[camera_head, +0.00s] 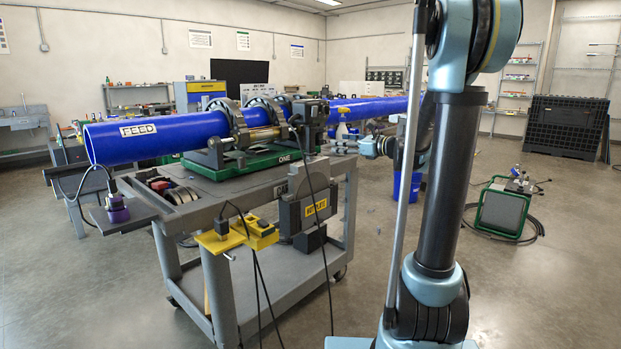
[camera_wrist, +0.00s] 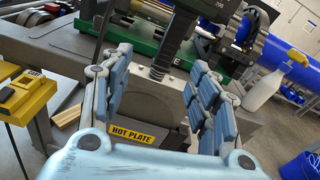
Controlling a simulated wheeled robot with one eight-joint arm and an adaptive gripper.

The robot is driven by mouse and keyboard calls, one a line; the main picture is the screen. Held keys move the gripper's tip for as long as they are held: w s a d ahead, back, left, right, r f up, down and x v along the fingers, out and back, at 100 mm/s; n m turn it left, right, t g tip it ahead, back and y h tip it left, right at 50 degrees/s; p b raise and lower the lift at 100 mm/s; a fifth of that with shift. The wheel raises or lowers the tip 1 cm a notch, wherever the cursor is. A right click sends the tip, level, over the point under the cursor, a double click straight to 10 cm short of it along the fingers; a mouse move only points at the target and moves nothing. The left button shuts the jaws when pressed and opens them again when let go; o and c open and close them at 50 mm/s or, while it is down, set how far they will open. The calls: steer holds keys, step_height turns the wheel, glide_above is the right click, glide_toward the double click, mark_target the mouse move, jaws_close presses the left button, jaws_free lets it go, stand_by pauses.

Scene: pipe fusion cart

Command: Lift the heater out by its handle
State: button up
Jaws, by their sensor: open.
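The heater is a grey plate with a yellow HOT PLATE label (camera_wrist: 137,135), sitting upright in a grey holder on the cart's side. In the head view its yellow label (camera_head: 316,208) faces out. A dark upright body with a ribbed grip (camera_wrist: 161,62) rises above the plate in the wrist view; I take this as the handle. My gripper (camera_wrist: 156,68) is open, with blue padded fingers on either side of that grip. Contact cannot be told. In the head view my gripper (camera_head: 345,146) is small, beside the dark upright body (camera_head: 310,122).
A blue FEED pipe (camera_head: 158,136) lies clamped in the green-based fusion machine (camera_head: 215,173) on the grey cart. A yellow box (camera_wrist: 28,95) is left of my gripper. A spray bottle (camera_wrist: 263,91) stands right. Cables hang off the cart's front.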

steer(key=w+m, duration=0.2)
glide_toward(313, 133)
steer(key=shift+t+y, duration=0.3)
steer(key=shift+t, duration=0.1)
steer(key=x, duration=0.3)
steer(key=f+x, duration=0.1)
steer(key=x, duration=0.2)
steer(key=shift+w+f, duration=0.2)
steer(key=shift+r+x, duration=0.1)
steer(key=shift+x, duration=1.25)
steer(key=shift+r+x, duration=0.15)
steer(key=shift+x, duration=1.2)
steer(key=shift+s+r, duration=0.1)
jaws_close()
